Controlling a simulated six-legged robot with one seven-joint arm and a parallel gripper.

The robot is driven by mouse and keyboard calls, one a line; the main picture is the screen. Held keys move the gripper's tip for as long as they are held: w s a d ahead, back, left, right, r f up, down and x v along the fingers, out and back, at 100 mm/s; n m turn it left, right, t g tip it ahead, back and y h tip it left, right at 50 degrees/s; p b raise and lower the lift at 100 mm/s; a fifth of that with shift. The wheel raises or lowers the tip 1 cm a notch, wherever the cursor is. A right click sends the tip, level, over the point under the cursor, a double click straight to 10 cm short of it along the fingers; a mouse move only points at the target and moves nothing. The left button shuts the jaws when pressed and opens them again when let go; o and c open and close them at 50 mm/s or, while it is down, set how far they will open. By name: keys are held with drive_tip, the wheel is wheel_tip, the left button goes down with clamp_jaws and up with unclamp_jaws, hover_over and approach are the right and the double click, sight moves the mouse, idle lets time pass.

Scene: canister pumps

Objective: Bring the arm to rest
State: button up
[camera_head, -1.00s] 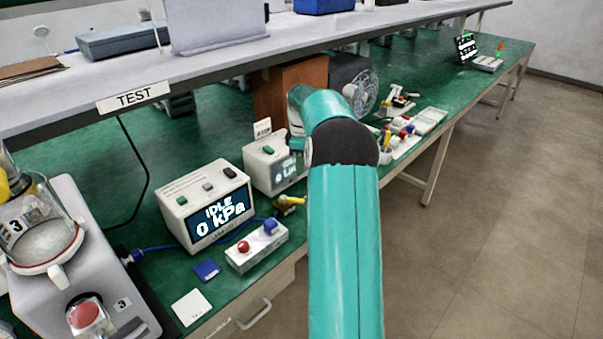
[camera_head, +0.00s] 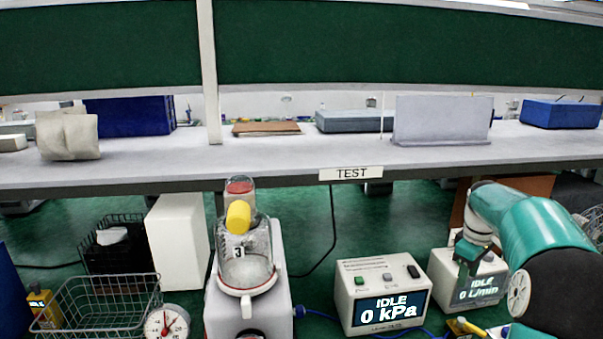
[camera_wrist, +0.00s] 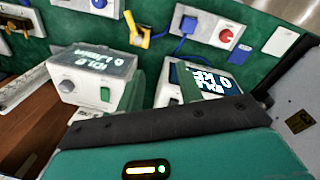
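My teal arm is at the right edge of the head view, bent, with its large dark joint at the lower right. Its far end, with my gripper (camera_head: 467,252), hangs just in front of the white flow meter box (camera_head: 462,285) reading "IDLE 0 L/min". In the wrist view my own teal housing and a dark bar fill the lower part.
The pressure box (camera_head: 383,290) reads "IDLE 0 kPa". A pump stand with clear canister 3 (camera_head: 246,262) is at centre-left, with a wire basket (camera_head: 100,300) and gauge (camera_head: 166,325) left of it. The grey shelf (camera_head: 280,165) runs above, close over my arm's end.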

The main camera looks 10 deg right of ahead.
drive_tip(key=s+a+r+m+t, duration=0.1)
drive_tip(key=s+a+r, duration=0.35)
drive_tip(key=a, duration=0.55)
drive_tip(key=s+a+r+m+t, duration=0.1)
drive_tip(key=s+a+r, duration=0.35)
drive_tip(key=a, duration=0.55)
drive_tip(key=s+a+f+m+t, duration=0.1)
drive_tip(key=s+a+f, duration=0.1)
drive_tip(key=s+a, duration=0.4)
drive_tip(key=s+a+f+m+t, duration=0.2)
drive_tip(key=s+a, duration=0.4)
drive_tip(key=s, duration=0.4)
drive_tip(key=shift+f+m+y, duration=0.3)
drive_tip(key=shift+f+y, duration=0.1)
drive_tip(key=shift+f, duration=0.15)
drive_tip(key=shift+a, duration=0.2)
